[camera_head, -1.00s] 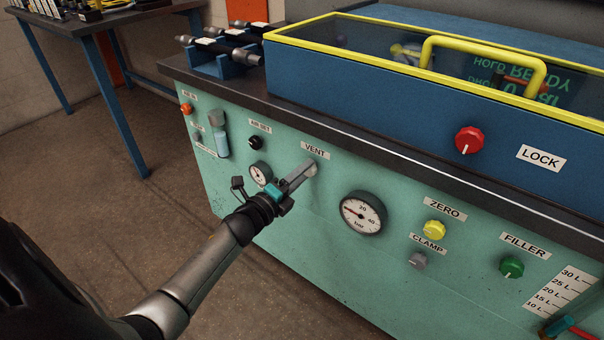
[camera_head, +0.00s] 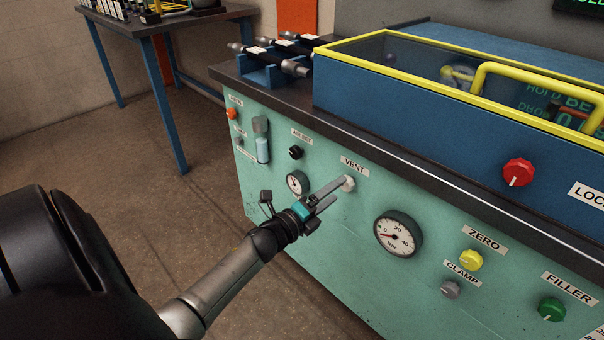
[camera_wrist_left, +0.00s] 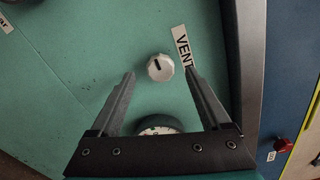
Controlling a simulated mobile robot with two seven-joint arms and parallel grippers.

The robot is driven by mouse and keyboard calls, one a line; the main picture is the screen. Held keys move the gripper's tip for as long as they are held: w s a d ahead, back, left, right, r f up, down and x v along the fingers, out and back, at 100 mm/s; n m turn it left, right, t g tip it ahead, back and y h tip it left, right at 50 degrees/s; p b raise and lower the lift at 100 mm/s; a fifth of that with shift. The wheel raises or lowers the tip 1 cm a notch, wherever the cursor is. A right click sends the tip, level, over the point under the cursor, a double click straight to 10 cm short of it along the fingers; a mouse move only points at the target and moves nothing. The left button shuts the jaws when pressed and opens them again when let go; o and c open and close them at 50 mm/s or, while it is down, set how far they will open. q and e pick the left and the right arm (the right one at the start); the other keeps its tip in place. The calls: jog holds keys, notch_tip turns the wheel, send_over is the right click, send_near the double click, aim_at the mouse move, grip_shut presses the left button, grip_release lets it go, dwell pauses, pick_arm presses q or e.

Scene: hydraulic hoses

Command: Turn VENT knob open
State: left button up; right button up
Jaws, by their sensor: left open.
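The VENT knob (camera_head: 348,183) is a small light grey knob on the green front panel, just below the VENT label (camera_head: 354,166). It also shows in the left wrist view (camera_wrist_left: 160,67), with a dark pointer mark on its face. My left gripper (camera_head: 338,188) is open and points at the knob. In the left wrist view its two fingers (camera_wrist_left: 159,80) are spread, with the knob beyond and between their tips, apart from both. The gap in depth is hard to judge. My right gripper is not in view.
A pressure gauge (camera_head: 398,233) sits right of the knob, and a smaller gauge (camera_head: 297,184) to its left. The yellow ZERO knob (camera_head: 471,260), grey CLAMP knob (camera_head: 450,289) and green FILLER knob (camera_head: 551,309) are further right. The dark bench edge (camera_head: 420,180) overhangs the panel.

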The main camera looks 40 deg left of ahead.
pick_arm(q)
jog(key=s+a+p, duration=0.1)
jog(key=s+p, duration=0.1)
jog(key=s, duration=1)
jog(key=shift+s+p, duration=0.3)
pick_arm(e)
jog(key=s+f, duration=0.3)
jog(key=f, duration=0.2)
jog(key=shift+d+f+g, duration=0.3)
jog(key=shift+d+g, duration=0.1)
